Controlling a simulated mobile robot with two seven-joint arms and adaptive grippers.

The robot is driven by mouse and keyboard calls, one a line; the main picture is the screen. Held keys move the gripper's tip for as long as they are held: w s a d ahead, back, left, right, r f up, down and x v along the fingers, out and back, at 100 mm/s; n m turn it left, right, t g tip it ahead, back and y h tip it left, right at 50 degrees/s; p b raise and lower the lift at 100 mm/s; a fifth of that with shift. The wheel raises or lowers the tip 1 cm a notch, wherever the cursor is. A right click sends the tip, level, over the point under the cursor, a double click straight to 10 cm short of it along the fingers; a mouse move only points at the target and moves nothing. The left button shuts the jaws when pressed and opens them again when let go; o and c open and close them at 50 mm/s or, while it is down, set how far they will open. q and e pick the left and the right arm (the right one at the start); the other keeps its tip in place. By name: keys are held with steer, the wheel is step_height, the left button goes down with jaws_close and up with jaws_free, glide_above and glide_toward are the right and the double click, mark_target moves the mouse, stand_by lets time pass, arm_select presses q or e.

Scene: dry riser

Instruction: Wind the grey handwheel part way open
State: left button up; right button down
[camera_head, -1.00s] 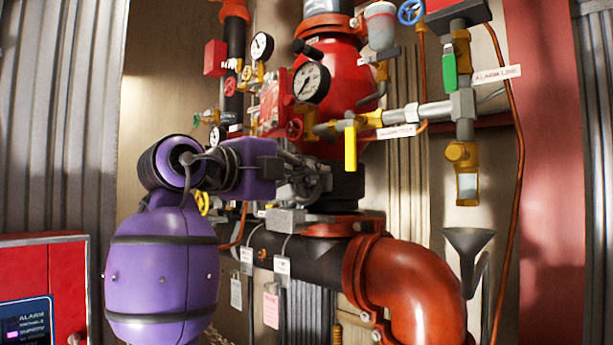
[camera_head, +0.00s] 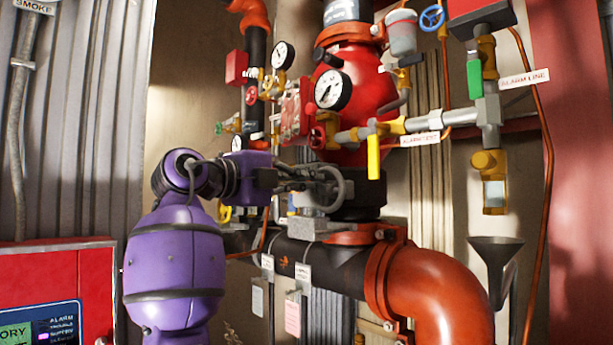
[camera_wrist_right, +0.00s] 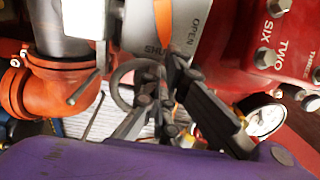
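The grey handwheel (camera_head: 338,186) shows as a thin curved rim in front of the dark lower part of the red valve, partly hidden by my right gripper. My right gripper (camera_head: 312,183) is at its left side, at the end of my purple arm. In the right wrist view the fingers (camera_wrist_right: 163,80) come close together with the grey handwheel rim (camera_wrist_right: 121,79) running in between them, so they look shut on it. Behind them a grey housing (camera_wrist_right: 190,50) carries the words OPEN and SHUT with an orange pointer (camera_wrist_right: 163,18). My left gripper is not in view.
Above stand a pressure gauge (camera_head: 332,90) and a yellow lever (camera_head: 373,157). An orange elbow pipe (camera_head: 430,285) lies below, with a black funnel (camera_head: 495,262) at its right. A red alarm panel (camera_head: 90,285) is at lower left.

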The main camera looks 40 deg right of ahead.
mark_target(324, 209)
step_height(324, 209, down, 3)
steer(key=shift+w+d+f+b, duration=0.1)
steer(key=shift+w+b, duration=0.05)
steer(key=shift+b, duration=0.35)
steer(key=shift+s+f+b, duration=0.3)
steer(key=shift+f, duration=0.35)
steer(key=shift+s+d+f, duration=0.1)
steer(key=shift+s+f, duration=0.35)
steer(key=shift+s, duration=1.05)
steer(key=a, duration=0.3)
steer(key=shift+s+a+r+b, duration=0.1)
steer(key=shift+a+b, duration=0.25)
